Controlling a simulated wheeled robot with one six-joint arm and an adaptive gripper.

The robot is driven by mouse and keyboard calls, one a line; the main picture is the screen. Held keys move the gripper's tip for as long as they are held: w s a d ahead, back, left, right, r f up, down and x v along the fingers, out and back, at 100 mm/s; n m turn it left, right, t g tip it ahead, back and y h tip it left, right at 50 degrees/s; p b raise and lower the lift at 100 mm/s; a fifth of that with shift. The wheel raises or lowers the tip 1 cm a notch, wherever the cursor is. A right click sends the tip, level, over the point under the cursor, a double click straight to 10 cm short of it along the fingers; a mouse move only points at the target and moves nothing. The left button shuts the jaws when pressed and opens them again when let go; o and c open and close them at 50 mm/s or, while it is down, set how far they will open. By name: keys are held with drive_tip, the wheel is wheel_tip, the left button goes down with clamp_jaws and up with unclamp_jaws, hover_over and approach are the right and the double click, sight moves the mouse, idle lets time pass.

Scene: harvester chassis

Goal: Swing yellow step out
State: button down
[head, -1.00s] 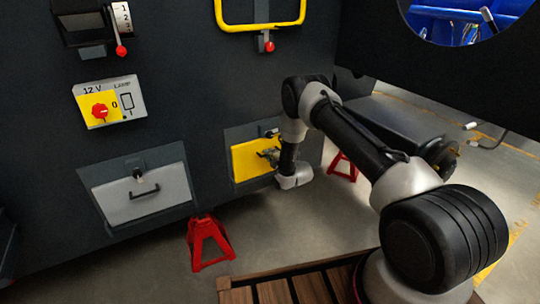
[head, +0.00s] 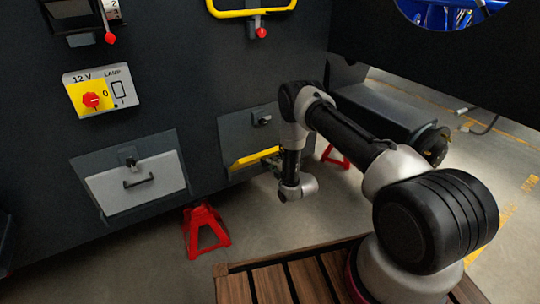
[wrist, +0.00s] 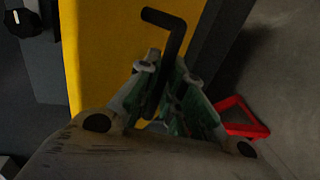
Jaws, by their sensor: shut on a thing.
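The yellow step (head: 254,157) is on the dark chassis wall, in front of a grey recessed plate (head: 235,128). In the head view it is tilted outward from the plate, its upper edge away from the wall. My gripper (head: 275,160) is at the step's right end. In the wrist view the step (wrist: 105,45) is a broad yellow panel with a black bent handle (wrist: 171,32). My gripper (wrist: 166,98) is shut on the handle there. The fingers partly hide the handle's lower part.
A dark knob (head: 262,118) is on the plate above the step. A grey drawer panel (head: 137,186) is to the left. Red stands (head: 206,230) are on the floor beneath the chassis. A yellow rail (head: 252,11) is above. The floor in front is open beside wooden slats (head: 290,285).

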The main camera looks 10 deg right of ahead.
wheel_tip(320, 180, down, 12)
drive_tip(key=shift+s+d, duration=0.15)
drive_tip(key=shift+s, duration=0.3)
drive_tip(key=shift+w+r, duration=0.2)
drive_tip(key=shift+r, duration=0.05)
idle(0.4)
drive_tip(key=c, duration=1.5)
unclamp_jaws()
drive_tip(key=shift+w+f, duration=0.15)
